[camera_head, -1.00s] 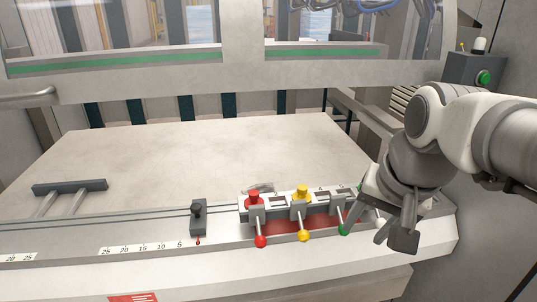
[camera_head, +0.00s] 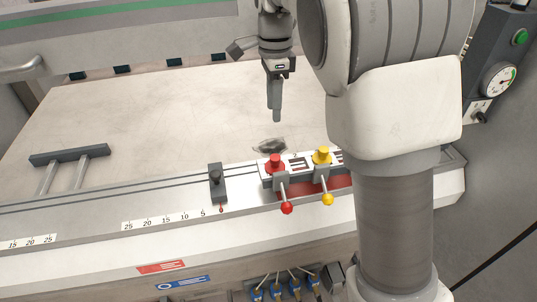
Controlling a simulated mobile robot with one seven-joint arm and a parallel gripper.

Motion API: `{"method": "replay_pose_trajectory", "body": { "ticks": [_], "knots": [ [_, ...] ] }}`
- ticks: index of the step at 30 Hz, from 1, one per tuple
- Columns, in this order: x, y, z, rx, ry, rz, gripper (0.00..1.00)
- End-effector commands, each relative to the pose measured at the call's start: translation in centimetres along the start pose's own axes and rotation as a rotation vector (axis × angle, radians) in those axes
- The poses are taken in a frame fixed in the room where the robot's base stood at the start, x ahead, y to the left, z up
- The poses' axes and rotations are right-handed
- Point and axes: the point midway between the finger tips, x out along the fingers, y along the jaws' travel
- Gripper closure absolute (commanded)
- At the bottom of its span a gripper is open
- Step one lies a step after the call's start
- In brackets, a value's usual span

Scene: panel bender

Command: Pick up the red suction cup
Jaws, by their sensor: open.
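The red suction cup (camera_head: 275,161) sits upright on the metal holder strip near the front edge of the table. A lever with a red ball (camera_head: 287,207) sticks out in front of it. The yellow suction cup (camera_head: 322,156) stands just to its right. My gripper (camera_head: 276,112) points down above the table, behind and above the red cup and apart from it. Its fingers are seen nearly edge-on, and nothing shows between them. My arm hides the right part of the holder, so the green-balled lever does not show.
A grey clamp block (camera_head: 217,182) stands left of the red cup. A dark handle bar (camera_head: 69,155) lies farther left. A grey piece (camera_head: 269,145) lies just behind the red cup. The table's middle (camera_head: 150,110) is clear.

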Motion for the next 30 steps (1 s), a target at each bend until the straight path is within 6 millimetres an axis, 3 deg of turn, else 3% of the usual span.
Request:
{"method": "replay_pose_trajectory", "body": {
  "ticks": [15,25,30],
  "knots": [
    [10.1,0.1,-0.1,0.002,0.0,0.005,0.49],
    [12.8,0.1,-0.2,0.0,0.0,0.003,0.49],
    [15.5,0.1,-0.6,0.003,0.0,0.004,0.49]
  ]
}}
